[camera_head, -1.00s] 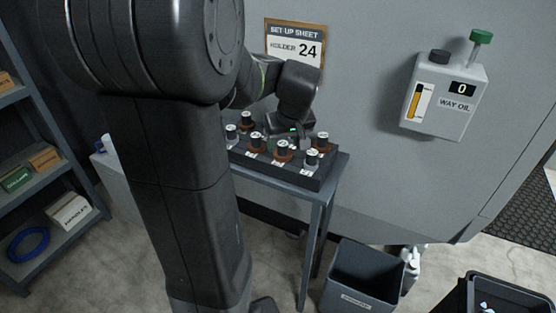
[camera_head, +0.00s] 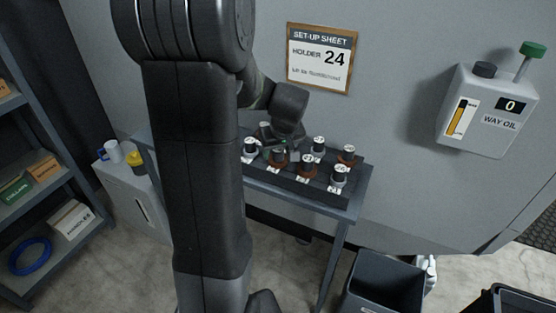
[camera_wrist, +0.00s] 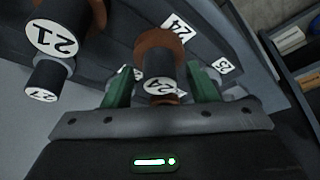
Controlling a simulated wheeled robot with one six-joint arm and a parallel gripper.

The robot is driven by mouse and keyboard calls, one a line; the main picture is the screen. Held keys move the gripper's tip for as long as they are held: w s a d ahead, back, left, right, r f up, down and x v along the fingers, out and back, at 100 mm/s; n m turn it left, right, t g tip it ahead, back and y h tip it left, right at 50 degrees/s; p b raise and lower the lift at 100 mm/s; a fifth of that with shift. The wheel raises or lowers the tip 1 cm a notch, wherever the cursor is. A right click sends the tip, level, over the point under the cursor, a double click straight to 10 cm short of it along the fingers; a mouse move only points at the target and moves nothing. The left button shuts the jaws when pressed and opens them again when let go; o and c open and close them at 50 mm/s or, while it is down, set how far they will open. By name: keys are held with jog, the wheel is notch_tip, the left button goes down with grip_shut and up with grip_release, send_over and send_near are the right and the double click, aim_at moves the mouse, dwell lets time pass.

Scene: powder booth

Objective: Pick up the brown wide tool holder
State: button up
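A brown wide tool holder (camera_wrist: 158,44) with a black stem and a top label that appears to read 24 stands in the rack, a tag 24 beside it. In the wrist view my gripper (camera_wrist: 160,76) is open, its two green fingers on either side of this holder's black stem, with a gap on each side. In the head view my gripper (camera_head: 274,146) is over the left part of the rack (camera_head: 318,195), at a brown holder (camera_head: 278,160) that it partly hides. Two other brown holders stand to the right, one in front (camera_head: 308,170) and one behind (camera_head: 348,154).
Grey holders stand close by at left (camera_head: 250,151), back (camera_head: 318,147) and front right (camera_head: 340,178). A holder labelled 21 (camera_wrist: 52,40) is near in the wrist view. The set-up sheet (camera_head: 320,58) on the wall reads HOLDER 24. A dark bin (camera_head: 385,285) stands below right.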

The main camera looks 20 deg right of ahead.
grip_shut()
